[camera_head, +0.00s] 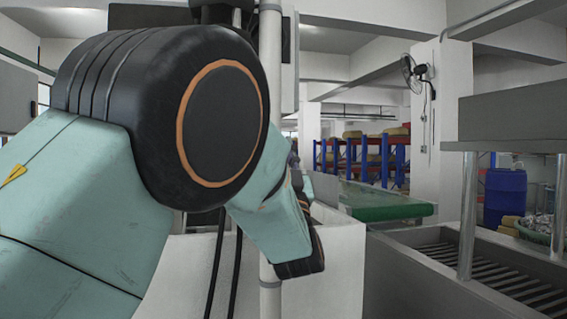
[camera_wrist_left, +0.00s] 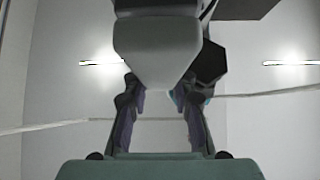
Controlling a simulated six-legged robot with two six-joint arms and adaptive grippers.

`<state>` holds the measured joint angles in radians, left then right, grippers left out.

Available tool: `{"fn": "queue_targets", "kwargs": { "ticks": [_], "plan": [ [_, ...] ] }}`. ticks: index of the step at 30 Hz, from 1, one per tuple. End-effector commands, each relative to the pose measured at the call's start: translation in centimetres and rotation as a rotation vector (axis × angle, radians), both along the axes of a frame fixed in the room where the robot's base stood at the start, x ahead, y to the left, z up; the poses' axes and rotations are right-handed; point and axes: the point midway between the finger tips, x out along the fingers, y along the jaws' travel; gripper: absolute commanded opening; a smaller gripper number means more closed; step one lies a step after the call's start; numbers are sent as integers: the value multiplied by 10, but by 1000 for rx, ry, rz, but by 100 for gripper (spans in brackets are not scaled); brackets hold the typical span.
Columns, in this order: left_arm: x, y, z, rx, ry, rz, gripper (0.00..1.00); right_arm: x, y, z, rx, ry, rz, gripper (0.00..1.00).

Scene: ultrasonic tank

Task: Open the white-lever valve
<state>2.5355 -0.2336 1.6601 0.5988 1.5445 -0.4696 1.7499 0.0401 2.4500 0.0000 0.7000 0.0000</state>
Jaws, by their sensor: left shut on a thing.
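In the left wrist view, a pale grey-white tapered piece, which looks like the white lever (camera_wrist_left: 155,50), comes down from the top between the fingers of my left gripper (camera_wrist_left: 160,88). The fingers stand apart on either side of its narrow lower end, and the gripper is shut on it. A dark angular part (camera_wrist_left: 209,62) sits just right of the lever; I cannot tell whether it belongs to the valve. In the head view my left arm covers the left and middle, hiding the valve and most of the gripper. My right gripper is in neither view.
A white vertical pipe (camera_head: 270,45) and dark cables stand behind my arm. A white tank wall (camera_head: 340,262) is close by on the right. Beyond are a green conveyor (camera_head: 385,203), a grey metal trough (camera_head: 425,272) with posts, and a blue barrel (camera_head: 505,195).

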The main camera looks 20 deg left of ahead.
Motion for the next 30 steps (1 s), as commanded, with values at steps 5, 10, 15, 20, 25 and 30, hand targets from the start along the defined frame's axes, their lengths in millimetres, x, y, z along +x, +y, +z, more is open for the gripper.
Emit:
{"fn": "queue_targets", "kwargs": {
  "ticks": [5, 10, 15, 20, 25, 30],
  "plan": [
    [0, 2, -7, -47, -17, 2, 0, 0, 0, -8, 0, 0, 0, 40],
    [0, 3, -6, -67, -31, 1, 0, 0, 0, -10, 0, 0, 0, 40],
    [-1, 4, -5, -72, -34, 2, 0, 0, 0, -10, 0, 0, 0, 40],
    [-1, 4, -5, -72, -36, 3, 0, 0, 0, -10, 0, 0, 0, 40],
    [-1, 4, -4, -71, -37, 3, 33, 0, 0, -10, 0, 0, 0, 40],
    [-1, 3, -2, -71, -42, 2, 47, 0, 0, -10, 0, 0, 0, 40]
  ]
}}
